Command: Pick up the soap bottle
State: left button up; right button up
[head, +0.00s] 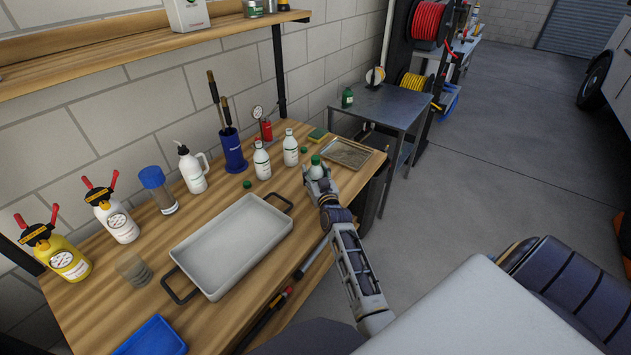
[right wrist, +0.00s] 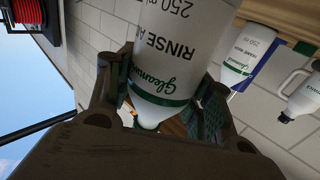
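A white bottle with a green cap (head: 316,168) is in my right gripper (head: 318,178) near the front edge of the workbench. In the right wrist view this bottle (right wrist: 170,50) reads "RINSE A…" and "250", with a green band; the rest of the word is cut off. My right gripper (right wrist: 165,105) has a finger along each side of it, with the pads close against its sides. I cannot tell whether its base touches the bench. Two similar white bottles (head: 262,161) (head: 290,148) stand just behind. My left gripper is not in view.
A white tray with handles (head: 230,250) lies left of my right gripper. A metal tray (head: 346,154) lies to its right. A shelf (head: 130,45) overhangs the back.

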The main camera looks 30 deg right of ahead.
aim_at(315, 156)
jog(key=c, duration=0.5)
jog(key=shift+r, duration=0.15)
jog(key=shift+c, duration=0.2)
jog(key=shift+r, duration=4.9)
